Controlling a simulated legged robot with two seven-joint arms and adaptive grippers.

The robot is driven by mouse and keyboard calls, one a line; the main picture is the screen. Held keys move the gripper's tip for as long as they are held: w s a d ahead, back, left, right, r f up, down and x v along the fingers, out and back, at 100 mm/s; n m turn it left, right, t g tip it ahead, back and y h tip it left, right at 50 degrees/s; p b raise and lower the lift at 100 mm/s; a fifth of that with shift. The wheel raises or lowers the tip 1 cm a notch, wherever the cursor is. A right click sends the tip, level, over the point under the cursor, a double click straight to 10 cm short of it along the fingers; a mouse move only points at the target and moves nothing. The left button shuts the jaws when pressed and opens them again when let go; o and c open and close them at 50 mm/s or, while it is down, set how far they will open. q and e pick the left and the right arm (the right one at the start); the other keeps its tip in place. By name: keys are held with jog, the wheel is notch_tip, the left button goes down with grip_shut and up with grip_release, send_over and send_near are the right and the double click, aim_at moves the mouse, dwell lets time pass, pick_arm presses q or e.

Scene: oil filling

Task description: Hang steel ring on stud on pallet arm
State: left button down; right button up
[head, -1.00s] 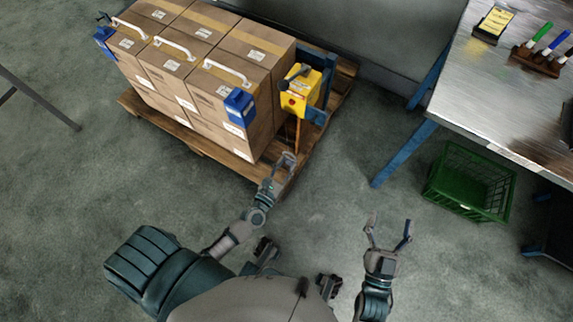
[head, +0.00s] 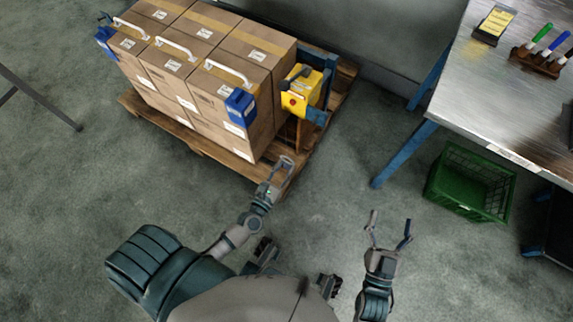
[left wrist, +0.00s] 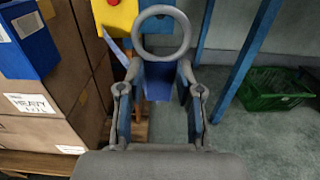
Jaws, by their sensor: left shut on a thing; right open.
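A grey steel ring (left wrist: 161,56) stands upright between the fingertips of my left gripper (left wrist: 160,68) in the left wrist view. That gripper is shut on the ring's lower rim. In the head view my left gripper (head: 281,170) is in front of the pallet's (head: 240,173) near corner, below a yellow box (head: 296,101) on a blue frame (head: 318,116). The yellow box (left wrist: 115,14) also shows left of the ring in the left wrist view. I cannot make out the stud. My right gripper (head: 390,228) is open and empty over the floor.
Several cartons (head: 196,100) with blue corner guards fill the pallet beside the yellow box. A metal table (head: 500,85) with blue legs stands at the right, with a green crate (head: 470,182) under it. The floor between pallet and table is clear.

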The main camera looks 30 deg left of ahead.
pick_arm(q)
jog(key=s+b, duration=0.1)
jog(key=s, duration=0.4)
jog(key=shift+a, duration=0.15)
dwell(0.4)
jog(key=shift+r, duration=0.1)
dwell(0.4)
